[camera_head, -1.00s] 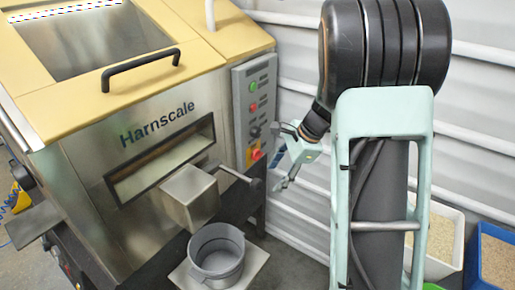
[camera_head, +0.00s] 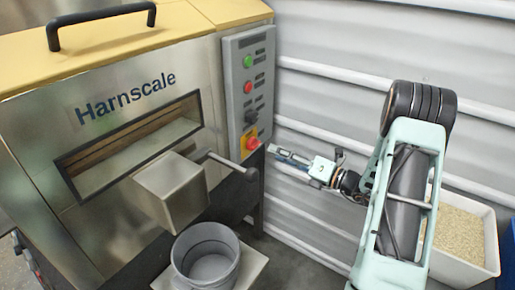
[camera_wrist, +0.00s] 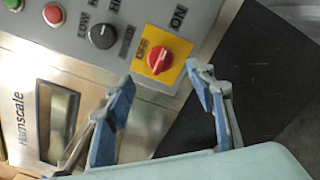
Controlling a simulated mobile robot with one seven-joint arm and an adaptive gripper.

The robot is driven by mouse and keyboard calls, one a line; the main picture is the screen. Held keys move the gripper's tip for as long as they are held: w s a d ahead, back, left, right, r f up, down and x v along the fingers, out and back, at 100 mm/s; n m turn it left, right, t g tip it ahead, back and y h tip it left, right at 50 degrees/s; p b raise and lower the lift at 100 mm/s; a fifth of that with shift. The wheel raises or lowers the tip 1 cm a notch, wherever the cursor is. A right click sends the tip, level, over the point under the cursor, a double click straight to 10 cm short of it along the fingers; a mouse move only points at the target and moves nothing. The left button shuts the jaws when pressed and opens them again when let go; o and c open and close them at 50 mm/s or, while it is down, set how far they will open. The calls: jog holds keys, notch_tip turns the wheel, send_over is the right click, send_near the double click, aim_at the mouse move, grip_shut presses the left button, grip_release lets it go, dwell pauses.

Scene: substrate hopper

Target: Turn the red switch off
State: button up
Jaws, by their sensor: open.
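The red switch (camera_head: 251,142) is a rotary knob on a yellow plate, low on the grey control panel of the Harnscale machine. In the wrist view the red switch (camera_wrist: 158,61) sits ahead of my fingertips, with OFF lettering at its left and ON at its upper right. I cannot tell for sure which label the knob points to. My gripper (camera_head: 274,152) reaches in from the right, close to the switch. In the wrist view my gripper (camera_wrist: 163,82) is open and empty, its blue-padded fingers to either side below the knob, apart from it.
The control panel (camera_head: 249,75) also carries a green button (camera_head: 248,61), a red button (camera_head: 248,87) and a black selector (camera_wrist: 103,36). A metal lever (camera_head: 232,165) juts out just below the switch. A grey bucket (camera_head: 207,255) stands below. A ribbed wall is behind.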

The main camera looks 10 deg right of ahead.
aim_at(258, 146)
jog(key=b+x, duration=0.1)
jog(key=x, duration=0.7)
jog(key=shift+w+a+f+b, duration=0.1)
jog(key=shift+w+a+b, duration=0.1)
jog(key=shift+b, duration=0.1)
jog(key=c, duration=1.2)
jog(key=shift+o, duration=0.2)
